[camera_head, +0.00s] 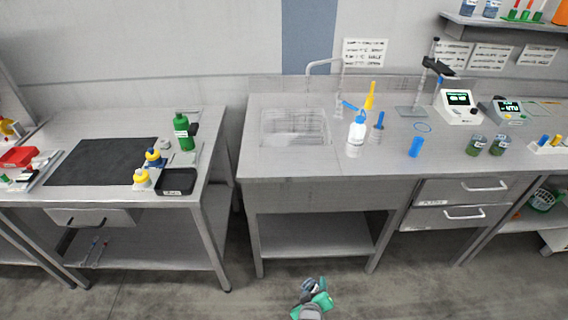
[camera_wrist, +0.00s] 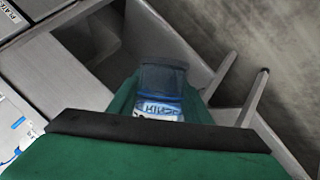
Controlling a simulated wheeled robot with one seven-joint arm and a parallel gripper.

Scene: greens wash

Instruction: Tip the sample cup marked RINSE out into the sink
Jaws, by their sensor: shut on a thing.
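My gripper (camera_head: 316,302) has green fingers and is low over the floor, in front of the sink bench, below and well short of the sink. It is shut on a sample cup (camera_wrist: 162,82), which shows between the fingers in the wrist view. The cup is clear with a dark blue tint. Its label (camera_wrist: 160,109) is blue and white, with lettering seen partly and turned, seemingly RINSE. In the head view the cup (camera_head: 309,285) is small and partly hidden by the fingers. The sink (camera_head: 264,128) is set in the middle bench, with a wire rack inside.
A curved tap (camera_head: 322,64) stands behind the sink. The left bench has a black mat (camera_head: 100,162) and bottles. A gap separates the benches.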

